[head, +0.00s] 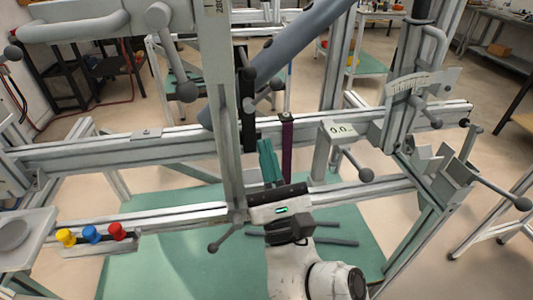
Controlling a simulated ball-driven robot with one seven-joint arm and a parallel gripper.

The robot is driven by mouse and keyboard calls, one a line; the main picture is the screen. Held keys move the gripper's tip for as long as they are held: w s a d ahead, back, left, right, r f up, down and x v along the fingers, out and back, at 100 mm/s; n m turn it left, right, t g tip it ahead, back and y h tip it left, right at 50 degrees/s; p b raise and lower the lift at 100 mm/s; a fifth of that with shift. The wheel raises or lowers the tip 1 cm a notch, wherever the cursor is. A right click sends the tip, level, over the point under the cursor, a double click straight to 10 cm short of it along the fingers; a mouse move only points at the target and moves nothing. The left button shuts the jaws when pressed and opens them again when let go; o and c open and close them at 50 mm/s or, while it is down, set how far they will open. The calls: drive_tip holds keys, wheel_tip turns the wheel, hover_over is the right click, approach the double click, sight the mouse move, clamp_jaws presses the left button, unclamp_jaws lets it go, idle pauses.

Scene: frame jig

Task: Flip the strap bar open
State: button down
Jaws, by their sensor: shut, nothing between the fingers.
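A narrow purple upright bar (287,148), which I take to be the strap bar, stands against the middle of the long aluminium rail, with a small dark piece at its top. My gripper (267,147) reaches up from the bottom of the head view, its teal fingers shut together and empty. The fingertips are just left of the purple bar; I cannot tell whether they touch it.
A grey tube (292,52) slants over the rail. An upright post (222,110) stands close left of my gripper. A lever with a ball knob (366,174) is to the right. Yellow, blue and red knobs (92,234) sit at the lower left.

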drive_tip(key=w+a+r+p, duration=0.2)
drive_tip(key=w+r+p, duration=0.3)
drive_tip(key=r, duration=0.2)
drive_tip(key=shift+r, duration=0.15)
drive_tip(key=shift+a+r, duration=0.15)
